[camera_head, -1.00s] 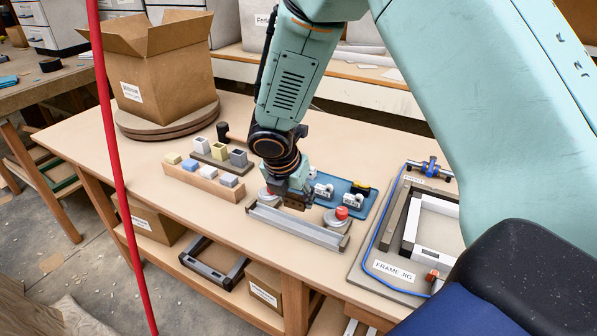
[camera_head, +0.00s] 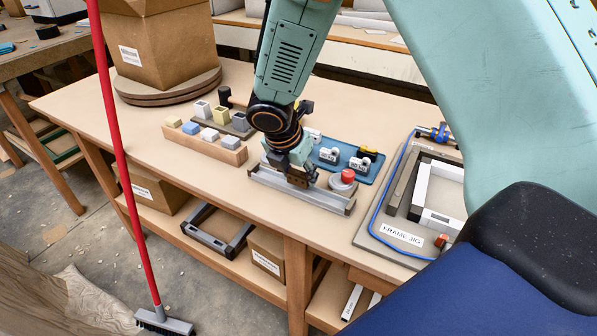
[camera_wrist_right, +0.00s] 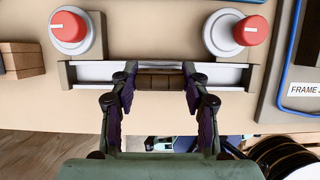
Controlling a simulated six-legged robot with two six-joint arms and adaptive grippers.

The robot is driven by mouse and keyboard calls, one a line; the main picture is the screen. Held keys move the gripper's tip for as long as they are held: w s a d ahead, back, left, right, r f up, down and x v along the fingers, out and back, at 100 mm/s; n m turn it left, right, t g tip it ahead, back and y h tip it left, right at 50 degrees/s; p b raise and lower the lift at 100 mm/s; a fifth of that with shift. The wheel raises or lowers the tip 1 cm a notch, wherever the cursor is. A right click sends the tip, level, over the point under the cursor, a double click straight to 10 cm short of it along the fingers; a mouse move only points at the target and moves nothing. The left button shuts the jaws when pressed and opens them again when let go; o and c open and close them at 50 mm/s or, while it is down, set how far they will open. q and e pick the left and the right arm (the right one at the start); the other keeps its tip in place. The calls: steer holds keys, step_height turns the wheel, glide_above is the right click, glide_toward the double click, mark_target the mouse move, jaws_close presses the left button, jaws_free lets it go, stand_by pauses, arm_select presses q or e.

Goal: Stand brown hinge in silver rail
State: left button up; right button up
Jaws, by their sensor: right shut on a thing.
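The silver rail (camera_head: 322,197) lies along the table's front edge, with grey end blocks. In the right wrist view the rail (camera_wrist_right: 88,72) runs across the picture behind my fingertips. My right gripper (camera_head: 299,178) is over the middle of the rail, pointing down. It is shut on the brown hinge, which shows as a small brown block (camera_wrist_right: 160,82) between the fingertips (camera_wrist_right: 160,86) in the right wrist view. The hinge overlaps the rail's channel there; I cannot tell whether it touches the rail's floor. My left gripper is not in view.
A red-topped round clamp (camera_head: 348,176) stands by the rail's right end; the wrist view shows another (camera_wrist_right: 70,30) at the left. A blue tray (camera_head: 352,160) with white parts, a wooden block rack (camera_head: 205,147) and the frame jig (camera_head: 385,236) are nearby.

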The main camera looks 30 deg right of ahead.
steer(key=shift+p, duration=0.55)
stand_by(1.0)
steer(key=shift+f+b, duration=0.35)
steer(key=shift+f, duration=0.2)
stand_by(0.5)
steer(key=shift+f, duration=0.3)
stand_by(0.8)
steer(key=o, duration=1.1)
steer(key=shift+o, duration=1)
steer(key=shift+r+p, duration=3.55)
steer(key=shift+p, duration=0.15)
steer(key=shift+f, duration=0.15)
